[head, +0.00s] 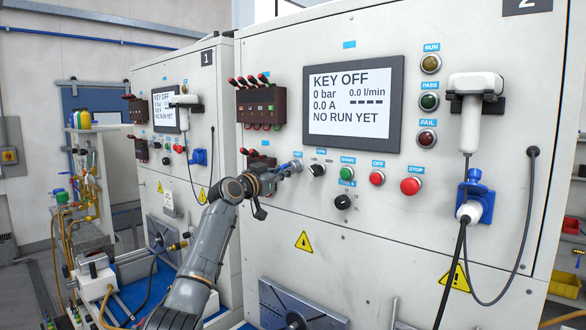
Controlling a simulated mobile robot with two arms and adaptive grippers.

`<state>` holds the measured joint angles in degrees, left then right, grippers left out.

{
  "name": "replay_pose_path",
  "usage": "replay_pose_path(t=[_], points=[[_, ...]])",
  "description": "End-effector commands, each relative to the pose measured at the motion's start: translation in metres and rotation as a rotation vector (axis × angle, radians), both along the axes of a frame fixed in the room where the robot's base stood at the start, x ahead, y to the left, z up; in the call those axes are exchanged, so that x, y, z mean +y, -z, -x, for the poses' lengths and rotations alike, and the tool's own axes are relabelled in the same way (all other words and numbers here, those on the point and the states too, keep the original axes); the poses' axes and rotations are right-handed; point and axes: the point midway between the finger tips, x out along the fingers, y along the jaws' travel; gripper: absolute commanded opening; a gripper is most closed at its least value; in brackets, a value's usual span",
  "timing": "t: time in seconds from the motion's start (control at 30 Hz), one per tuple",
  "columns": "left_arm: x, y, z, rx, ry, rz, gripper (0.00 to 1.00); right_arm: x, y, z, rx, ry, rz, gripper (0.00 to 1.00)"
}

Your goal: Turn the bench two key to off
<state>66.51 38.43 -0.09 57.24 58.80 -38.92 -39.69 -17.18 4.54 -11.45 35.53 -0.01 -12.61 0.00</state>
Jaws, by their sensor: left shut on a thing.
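Bench two (480,230) is the large white cabinet with a "2" label. Its screen (350,103) reads "KEY OFF", "0 bar", "0.0 A", "NO RUN YET". My left gripper (286,171) reaches in from the lower left and is shut on the key (297,165) at the left end of the control row. The fingers hide part of the key and its lock, so its exact angle is hard to tell. My right gripper is out of view.
Right of the key are a black selector knob (317,170), a green start button (348,172), a red off button (377,178) and a red stop button (411,186). Red-handled clamps (262,104) sit above my gripper. Bench one (170,85) stands at left.

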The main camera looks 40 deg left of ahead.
Motion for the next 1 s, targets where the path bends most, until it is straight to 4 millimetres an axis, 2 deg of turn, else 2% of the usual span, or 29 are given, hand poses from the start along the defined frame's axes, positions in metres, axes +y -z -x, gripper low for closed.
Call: replay_pose_path(t=[0.2,0.4,0.43,0.53,0.87,1.0], points=[[-0.0012,0.0001,-0.0003,0.015,0.001,0.147,0.0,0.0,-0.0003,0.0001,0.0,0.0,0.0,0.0],[-0.0012,0.0001,-0.0003,0.015,0.001,0.151,0.0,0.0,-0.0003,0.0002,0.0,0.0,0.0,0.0],[-0.0012,0.0001,-0.0003,0.015,0.001,0.15,0.17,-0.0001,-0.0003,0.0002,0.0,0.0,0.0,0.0],[-0.0011,0.0,-0.0003,0.015,0.001,0.15,0.37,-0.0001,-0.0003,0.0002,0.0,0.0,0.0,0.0],[-0.0004,0.0,0.0009,0.014,0.0,0.148,0.38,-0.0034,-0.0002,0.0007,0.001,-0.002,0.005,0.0],[0.0004,0.0007,0.0092,0.013,-0.001,0.148,0.38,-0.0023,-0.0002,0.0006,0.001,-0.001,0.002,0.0]])
